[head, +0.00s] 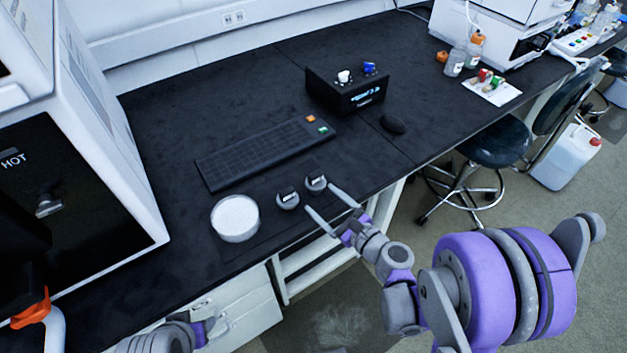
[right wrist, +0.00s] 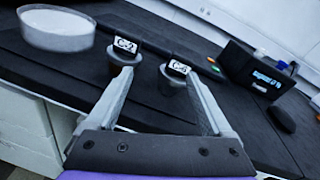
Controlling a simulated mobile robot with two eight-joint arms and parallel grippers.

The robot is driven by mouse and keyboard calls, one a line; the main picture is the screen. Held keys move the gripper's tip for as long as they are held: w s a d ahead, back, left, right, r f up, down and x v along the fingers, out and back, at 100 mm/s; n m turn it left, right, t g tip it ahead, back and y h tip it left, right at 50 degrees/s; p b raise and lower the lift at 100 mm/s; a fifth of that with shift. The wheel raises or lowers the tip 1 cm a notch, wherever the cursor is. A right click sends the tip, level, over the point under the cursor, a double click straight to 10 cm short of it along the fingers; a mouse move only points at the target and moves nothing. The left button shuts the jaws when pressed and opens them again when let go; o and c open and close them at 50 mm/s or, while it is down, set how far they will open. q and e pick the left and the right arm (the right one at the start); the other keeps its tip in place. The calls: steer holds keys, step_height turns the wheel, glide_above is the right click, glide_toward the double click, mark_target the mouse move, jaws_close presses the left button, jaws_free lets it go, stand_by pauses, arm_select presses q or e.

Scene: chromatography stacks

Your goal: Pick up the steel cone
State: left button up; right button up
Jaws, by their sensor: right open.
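Two small grey metallic pieces with dark-and-white tags on top stand close together near the bench's front edge. In the head view they are the nearer left piece (head: 287,201) and the right piece (head: 316,184). I cannot tell which is the steel cone. My right gripper (head: 320,197) is open and empty, its fingers reaching over the bench edge toward them. In the right wrist view, the fingertips (right wrist: 158,75) partly cover both pieces, the left piece (right wrist: 121,64) and the right piece (right wrist: 172,77). Part of my left arm shows low in the head view; its jaws are unclear.
A round white-filled dish (head: 235,218) stands left of the pieces. A black keyboard-like panel (head: 260,152) lies behind them. A black box with knobs (head: 345,92) and a dark mouse-like object (head: 393,124) are farther back. A large white machine (head: 125,165) stands left.

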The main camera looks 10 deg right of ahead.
mark_target(314, 173)
steer(key=shift+w+d+f+m+t, duration=0.1)
steer(key=shift+w+d+m+t, duration=0.1)
steer(key=shift+d+m+t, duration=0.3)
steer(key=shift+w+d+m+t, duration=0.1)
steer(key=shift+w+d+m, duration=0.1)
steer(key=shift+m, duration=0.5)
steer(key=shift+w+d+m+h, duration=0.2)
steer(key=shift+d+m+h, duration=0.1)
steer(key=shift+m, duration=0.3)
steer(key=shift+w+m+t, duration=0.25)
steer(key=shift+m+t, duration=0.05)
steer(key=shift+m, duration=0.1)
steer(key=x, duration=0.5)
steer(key=shift+d+p, duration=0.1)
steer(key=shift+p, duration=0.25)
steer(key=x, duration=0.4)
steer(key=shift+w+r+p, duration=0.2)
steer(key=shift+r+p, duration=0.15)
steer(key=shift+w+a, duration=0.25)
steer(key=shift+w, duration=0.2)
jaws_close()
